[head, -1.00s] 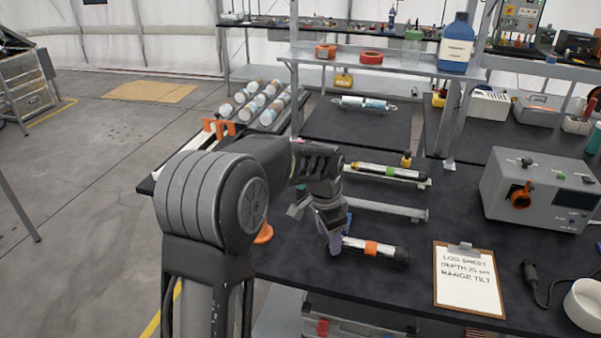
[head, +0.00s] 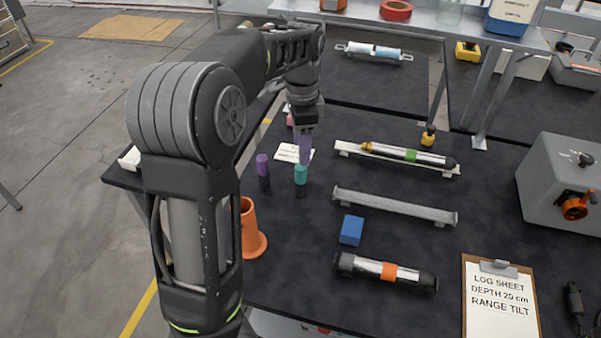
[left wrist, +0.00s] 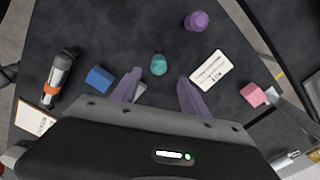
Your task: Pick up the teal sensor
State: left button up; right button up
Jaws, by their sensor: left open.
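The teal sensor (head: 300,175) is a small upright cylinder with a teal top and dark lower part, standing on the black table. It also shows in the left wrist view (left wrist: 158,65), seen from above, ahead of the fingertips and roughly midway between them. My left gripper (head: 306,148) is open and empty, with purple fingers pointing down, above and very near the teal sensor in the head view. It also shows in the left wrist view (left wrist: 158,82) with its fingers wide apart. My right gripper is not in view.
A purple sensor (head: 263,170) stands to the left, and a white card (head: 290,153) lies behind. A blue block (head: 351,230), an orange cone-like stand (head: 250,232) and an orange-banded cylinder (head: 386,271) are nearer. A pink block (left wrist: 253,95) shows in the wrist view.

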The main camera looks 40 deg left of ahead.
aim_at(301, 169)
pick_arm(q)
jog(key=shift+s, duration=0.1)
jog(key=shift+f, duration=1.3)
jog(key=shift+f, duration=0.15)
jog(key=shift+f+p, duration=0.3)
jog(key=shift+p, duration=0.15)
notch_tip(301, 169, down, 4)
jog(key=shift+s+r+p, duration=0.1)
jog(key=shift+r+p, duration=0.1)
jog(key=shift+p, duration=0.3)
jog(key=shift+f, duration=0.35)
jog(key=shift+c, duration=0.5)
